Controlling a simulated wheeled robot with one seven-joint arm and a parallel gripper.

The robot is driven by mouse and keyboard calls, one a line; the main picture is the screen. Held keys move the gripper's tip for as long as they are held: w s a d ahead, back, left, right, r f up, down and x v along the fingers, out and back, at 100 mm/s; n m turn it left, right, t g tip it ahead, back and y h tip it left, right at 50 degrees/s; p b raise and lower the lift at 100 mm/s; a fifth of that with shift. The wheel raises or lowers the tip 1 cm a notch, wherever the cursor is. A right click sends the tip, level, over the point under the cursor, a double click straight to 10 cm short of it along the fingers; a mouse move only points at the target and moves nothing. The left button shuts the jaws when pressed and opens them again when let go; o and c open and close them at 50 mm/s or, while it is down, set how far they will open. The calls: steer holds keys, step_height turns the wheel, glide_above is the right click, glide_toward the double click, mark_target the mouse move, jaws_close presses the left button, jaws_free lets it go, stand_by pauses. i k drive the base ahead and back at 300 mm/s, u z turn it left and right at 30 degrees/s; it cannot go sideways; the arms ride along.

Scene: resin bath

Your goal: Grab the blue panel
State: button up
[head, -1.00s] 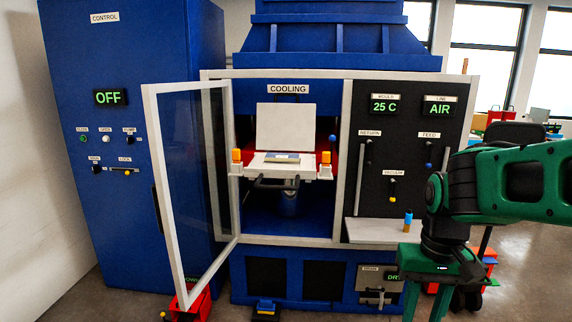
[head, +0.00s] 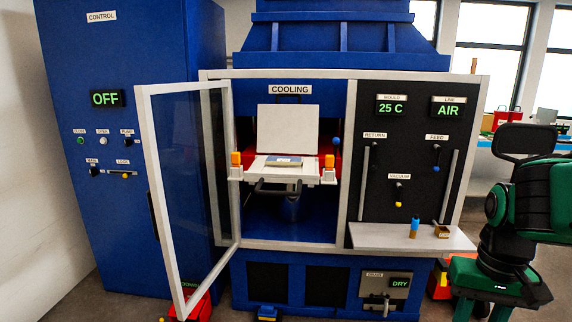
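The blue panel (head: 284,161) appears as a small flat blue-grey piece. It lies on the white lower mould plate (head: 262,174) inside the open cooling chamber, in front of a raised white lid plate (head: 288,127). My gripper (head: 495,282) is at the lower right, outside the machine and well to the right of the panel. Its green body shows with its fingers pointing down, and the fingertips are cut off by the bottom edge. I cannot see whether it is open or holds anything.
The glass door (head: 188,190) stands swung open to the left. A pale shelf (head: 385,238) juts out at the right, carrying a blue-topped bottle (head: 414,228) and a small brown block (head: 441,232). The control cabinet (head: 125,220) reads OFF. Red boxes lie on the floor.

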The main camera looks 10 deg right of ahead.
mark_target(271, 160)
steer(key=i, duration=0.85)
